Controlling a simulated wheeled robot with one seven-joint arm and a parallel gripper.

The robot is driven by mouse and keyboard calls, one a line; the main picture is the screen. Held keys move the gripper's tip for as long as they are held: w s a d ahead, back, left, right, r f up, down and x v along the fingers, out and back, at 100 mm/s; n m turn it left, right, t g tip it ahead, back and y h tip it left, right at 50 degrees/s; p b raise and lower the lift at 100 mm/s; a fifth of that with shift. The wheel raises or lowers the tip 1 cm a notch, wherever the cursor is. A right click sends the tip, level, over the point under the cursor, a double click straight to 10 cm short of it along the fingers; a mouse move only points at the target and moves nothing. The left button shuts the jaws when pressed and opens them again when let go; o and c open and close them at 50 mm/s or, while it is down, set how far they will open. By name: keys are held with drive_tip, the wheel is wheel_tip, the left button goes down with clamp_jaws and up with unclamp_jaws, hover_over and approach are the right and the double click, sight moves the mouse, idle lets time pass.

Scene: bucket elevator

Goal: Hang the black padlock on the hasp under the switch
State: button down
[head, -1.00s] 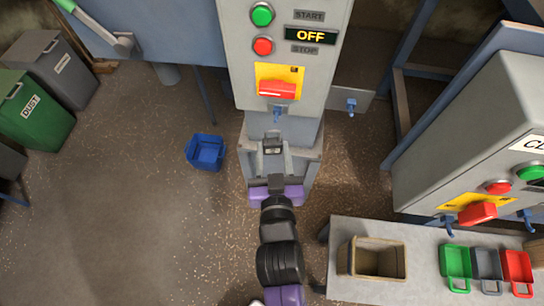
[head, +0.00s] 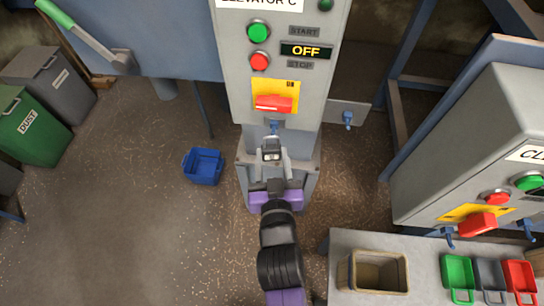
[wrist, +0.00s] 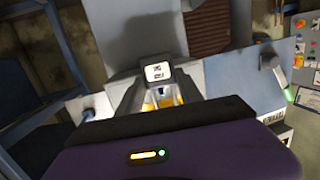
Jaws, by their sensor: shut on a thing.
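The black padlock (head: 271,154) with a pale label is held upright in my gripper (head: 271,163), just below the panel. It also shows in the wrist view (wrist: 158,72), above the purple gripper body. The blue hasp (head: 274,127) sits under the red switch (head: 273,103) on its yellow plate. The padlock is just below the hasp in the head view; whether its shackle touches the hasp I cannot tell.
The grey elevator panel (head: 232,75) reads OFF. A second panel (head: 455,150) stands at right, above a table (head: 425,275) with a brown box (head: 378,272) and coloured padlock-like items or bins. A blue bin (head: 203,167) is on the floor at left.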

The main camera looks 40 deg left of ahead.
sight(275, 156)
drive_tip(key=shift+w, duration=0.1)
drive_tip(key=shift+w+r+b+x, duration=0.15)
drive_tip(key=shift+b+x, duration=0.1)
drive_tip(key=shift+x, duration=0.55)
drive_tip(key=shift+w+r+b+x, duration=0.1)
drive_tip(key=shift+b+x, duration=0.1)
drive_tip(key=shift+x, duration=0.6)
drive_tip(key=shift+d+f+b, duration=0.2)
drive_tip(key=shift+f+b, duration=0.55)
drive_tip(key=shift+f, duration=0.05)
drive_tip(key=c, duration=0.7)
unclamp_jaws()
drive_tip(key=s+d+p, duration=0.1)
drive_tip(key=s+d, duration=0.4)
drive_tip(key=s, duration=0.3)
drive_tip(key=shift+s+f, duration=0.25)
drive_tip(key=shift+f, duration=0.05)
idle(0.9)
drive_tip(key=shift+d, duration=0.1)
